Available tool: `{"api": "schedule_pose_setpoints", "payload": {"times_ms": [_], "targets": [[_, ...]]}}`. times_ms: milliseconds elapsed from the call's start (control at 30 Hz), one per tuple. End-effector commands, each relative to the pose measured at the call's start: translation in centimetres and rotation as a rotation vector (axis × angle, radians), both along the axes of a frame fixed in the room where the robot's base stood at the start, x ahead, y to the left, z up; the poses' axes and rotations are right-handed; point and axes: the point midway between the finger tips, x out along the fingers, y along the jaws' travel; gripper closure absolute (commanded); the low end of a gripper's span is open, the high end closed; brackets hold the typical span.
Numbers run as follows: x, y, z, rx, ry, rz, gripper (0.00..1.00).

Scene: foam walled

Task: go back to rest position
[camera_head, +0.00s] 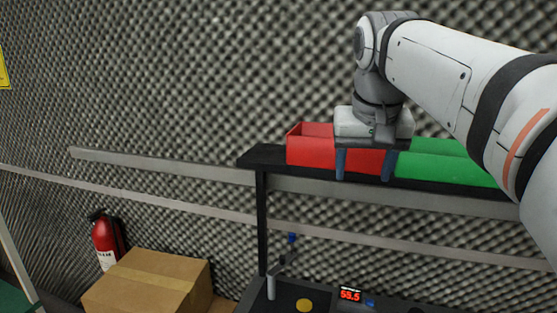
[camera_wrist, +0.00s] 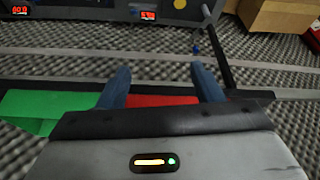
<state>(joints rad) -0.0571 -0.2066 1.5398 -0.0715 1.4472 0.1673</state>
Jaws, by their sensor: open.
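My gripper (camera_head: 366,165) is open, its two blue-grey fingers pointing down in front of the red bin (camera_head: 310,151) on the black shelf. The fingers overlap the red bin's front in the head view; I cannot tell if they touch it. The wrist view shows both fingers (camera_wrist: 163,88) spread apart with nothing seen between them but the red bin (camera_wrist: 160,100) beyond. A green bin (camera_head: 440,168) stands to the right of the red one, partly behind my arm. It also shows at the left in the wrist view (camera_wrist: 35,108). The bins' insides are mostly hidden.
The black shelf (camera_head: 262,156) stands on a post above a bench with a red numeric display (camera_head: 350,295) and a lever with a blue tip (camera_head: 291,238). A cardboard box (camera_head: 150,283) and a fire extinguisher (camera_head: 106,240) are at the lower left. Open space lies left of the shelf.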

Motion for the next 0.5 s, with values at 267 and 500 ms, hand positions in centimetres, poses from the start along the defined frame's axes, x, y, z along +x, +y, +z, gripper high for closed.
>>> {"api": "schedule_pose_setpoints", "payload": {"times_ms": [267, 500], "targets": [[-4.7, -0.2, -10.9, 0.001, 0.032, 0.059, 0.4], [-10.6, -0.3, -21.8, 0.006, 0.053, 0.105, 0.4]]}}
